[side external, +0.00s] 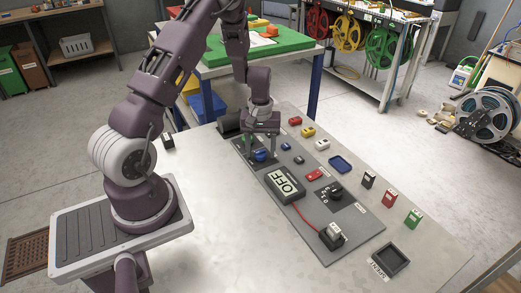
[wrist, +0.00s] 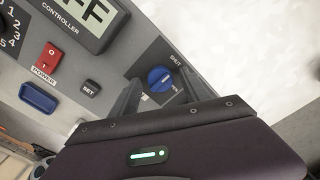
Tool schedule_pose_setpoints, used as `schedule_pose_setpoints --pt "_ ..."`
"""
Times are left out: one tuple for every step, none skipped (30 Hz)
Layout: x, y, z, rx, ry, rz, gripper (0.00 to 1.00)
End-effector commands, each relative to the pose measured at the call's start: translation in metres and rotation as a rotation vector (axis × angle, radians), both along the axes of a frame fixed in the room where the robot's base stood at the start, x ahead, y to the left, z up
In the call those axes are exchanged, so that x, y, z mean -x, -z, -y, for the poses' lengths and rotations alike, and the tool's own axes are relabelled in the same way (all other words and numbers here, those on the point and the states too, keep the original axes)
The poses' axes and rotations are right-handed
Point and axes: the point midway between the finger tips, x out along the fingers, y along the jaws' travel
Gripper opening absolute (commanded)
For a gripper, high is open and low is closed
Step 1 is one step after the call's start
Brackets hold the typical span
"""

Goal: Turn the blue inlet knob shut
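The blue inlet knob (wrist: 160,78) sits on the grey panel in the wrist view, with a SHUT label (wrist: 176,58) close to it at upper right. In the side external view the blue knob (side external: 260,155) shows under my gripper (side external: 261,153), which points down at the panel. My gripper (wrist: 161,80) is open, with one finger on each side of the knob. A gap shows between the knob and each finger in the wrist view; I cannot tell how low the fingertips reach beside it. The knob's lower part and nearby markings are partly hidden by my gripper.
The controller display (side external: 285,184) reads OFF. A red cable (side external: 308,218) runs to a connector (side external: 332,235). The near-left bench top (side external: 210,225) is clear.

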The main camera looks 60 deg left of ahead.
Motion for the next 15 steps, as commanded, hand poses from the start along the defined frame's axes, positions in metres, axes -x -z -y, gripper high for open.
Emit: schedule_pose_setpoints --pt "0.000 0.000 0.000 0.000 0.000 0.000 0.56" --pt "0.000 0.000 0.000 0.001 0.001 -0.001 0.56" --pt "0.000 0.000 0.000 0.000 0.001 -0.001 0.56" --pt "0.000 0.000 0.000 0.000 0.001 -0.001 0.56" --pt "0.000 0.000 0.000 0.000 0.001 -0.001 0.56" --pt "0.000 0.001 0.000 0.000 0.001 -0.001 0.56" --pt "0.000 0.001 0.000 0.000 0.001 -0.001 0.56" --pt "0.000 0.000 0.000 0.000 0.001 -0.001 0.56" --pt "0.000 -0.003 0.000 -0.001 0.002 -0.001 0.56" --pt "0.000 -0.006 0.000 -0.001 0.002 0.001 0.56" --pt "-0.001 -0.011 0.000 -0.001 0.002 0.002 0.56" --pt "-0.001 -0.020 0.000 -0.002 0.002 0.002 0.56" --pt "-0.001 -0.027 0.000 -0.003 0.002 0.003 0.56" --pt "-0.001 -0.033 0.000 -0.003 0.003 0.003 0.56" --pt "-0.001 -0.042 0.000 -0.003 0.003 0.003 0.56"
